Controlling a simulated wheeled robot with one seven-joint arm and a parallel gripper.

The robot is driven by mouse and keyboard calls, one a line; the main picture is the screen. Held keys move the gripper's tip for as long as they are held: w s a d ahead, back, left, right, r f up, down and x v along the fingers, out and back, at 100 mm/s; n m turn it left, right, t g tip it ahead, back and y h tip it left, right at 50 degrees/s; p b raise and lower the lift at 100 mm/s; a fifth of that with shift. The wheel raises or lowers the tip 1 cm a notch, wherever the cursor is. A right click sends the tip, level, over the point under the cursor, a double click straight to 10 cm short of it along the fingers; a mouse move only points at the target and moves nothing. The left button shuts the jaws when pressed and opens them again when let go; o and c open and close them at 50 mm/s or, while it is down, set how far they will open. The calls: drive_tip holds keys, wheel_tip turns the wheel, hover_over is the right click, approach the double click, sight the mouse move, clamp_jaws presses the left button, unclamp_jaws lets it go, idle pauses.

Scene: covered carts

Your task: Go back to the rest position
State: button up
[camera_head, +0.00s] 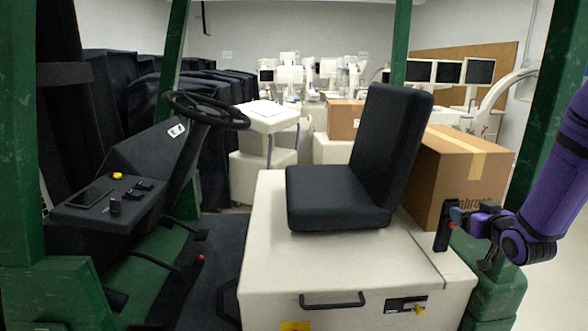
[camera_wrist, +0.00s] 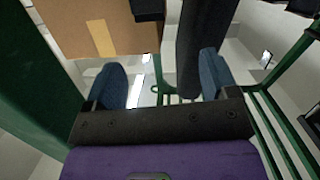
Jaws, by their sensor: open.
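My gripper (camera_head: 449,227) is at the right of the head view, at the end of my purple arm. It is in front of a cardboard box and right of the black seat. In the wrist view my gripper (camera_wrist: 165,88) shows two blue fingertips spread wide apart. Nothing is between them. A dark upright shape behind the right finger looks like the seat back, but I cannot tell for sure.
A green-framed cart holds a black seat (camera_head: 337,196) on a white base (camera_head: 345,270), a steering wheel (camera_head: 205,110) and a dark console (camera_head: 110,205). A cardboard box (camera_head: 460,170) stands behind the seat. A green post (camera_head: 553,90) is beside my arm.

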drive_tip(key=s+a+r+g+h, duration=0.1)
drive_tip(key=s+a+r+g, duration=0.25)
drive_tip(key=s+r, duration=0.2)
drive_tip(key=s+a+r+g+h, duration=0.1)
drive_tip(key=s+a+r+g, duration=0.1)
drive_tip(key=s+a+r, duration=0.35)
drive_tip(key=s+a+r+g, duration=0.1)
drive_tip(key=s+a+r, duration=0.1)
drive_tip(key=s, duration=0.5)
drive_tip(key=s+a+r+g+y, duration=0.1)
drive_tip(key=s+a+g, duration=0.1)
drive_tip(key=s, duration=0.5)
drive_tip(key=s+a+r+g+y, duration=0.1)
drive_tip(key=s+a+r+g, duration=0.1)
drive_tip(key=s, duration=0.6)
drive_tip(key=shift+a+r+m, duration=0.35)
drive_tip(key=shift+a+m, duration=0.05)
drive_tip(key=shift+a, duration=0.4)
